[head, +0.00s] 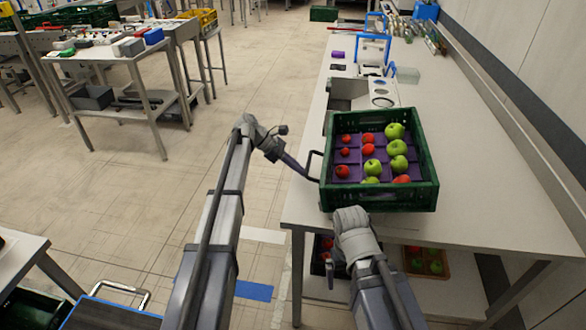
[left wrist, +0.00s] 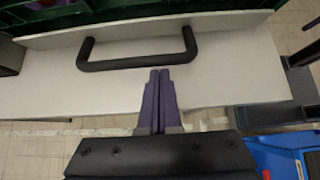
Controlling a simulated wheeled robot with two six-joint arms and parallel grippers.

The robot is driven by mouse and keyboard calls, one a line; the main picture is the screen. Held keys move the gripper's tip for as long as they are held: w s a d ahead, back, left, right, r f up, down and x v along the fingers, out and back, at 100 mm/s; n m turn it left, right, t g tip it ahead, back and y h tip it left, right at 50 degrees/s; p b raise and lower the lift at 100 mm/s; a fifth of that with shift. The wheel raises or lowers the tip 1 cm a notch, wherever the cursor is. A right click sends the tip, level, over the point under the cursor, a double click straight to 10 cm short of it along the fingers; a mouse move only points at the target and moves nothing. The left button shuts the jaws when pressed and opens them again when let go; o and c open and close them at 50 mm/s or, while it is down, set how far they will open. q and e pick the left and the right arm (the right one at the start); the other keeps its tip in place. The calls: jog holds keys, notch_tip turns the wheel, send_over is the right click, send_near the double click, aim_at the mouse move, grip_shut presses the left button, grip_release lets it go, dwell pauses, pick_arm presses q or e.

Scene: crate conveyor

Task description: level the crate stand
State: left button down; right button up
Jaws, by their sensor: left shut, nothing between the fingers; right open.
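A green crate (head: 428,196) with red and green fruit in purple compartments sits near the front end of the long bench. A black handle (head: 314,164) sticks out on its left side. In the left wrist view the handle (left wrist: 138,62) is on a pale panel (left wrist: 130,28) below the crate's green wall (left wrist: 110,15). The stand is mostly hidden, and I cannot tell its tilt. My left gripper (head: 304,172) is shut and empty. Its purple fingertips (left wrist: 160,74) are close to the handle, not around it. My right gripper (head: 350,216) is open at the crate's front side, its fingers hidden.
The long bench (head: 480,215) has clear room right of the crate and in front of it. Lower crates (head: 427,260) with fruit stand beneath it. A blue frame (head: 372,48) stands farther back. Another cluttered table (head: 110,52) is at the left, across open floor.

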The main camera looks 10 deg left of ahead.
dwell(0.3)
pick_arm(q)
jog(key=shift+y, duration=0.7)
jog(key=r+p, duration=0.2)
jog(key=p, duration=0.1)
jog(key=r+p, duration=0.3)
jog(key=p, duration=0.1)
jog(key=shift+d, duration=0.2)
jog(key=shift+d+r+p, duration=0.1)
jog(key=shift+r+p, duration=0.35)
jog(key=shift+r, duration=0.15)
jog(key=p+v, duration=0.7)
jog(key=v, duration=0.2)
jog(key=shift+a+r+p, duration=0.25)
jog(key=shift+r+p, duration=0.05)
jog(key=shift+p, duration=0.1)
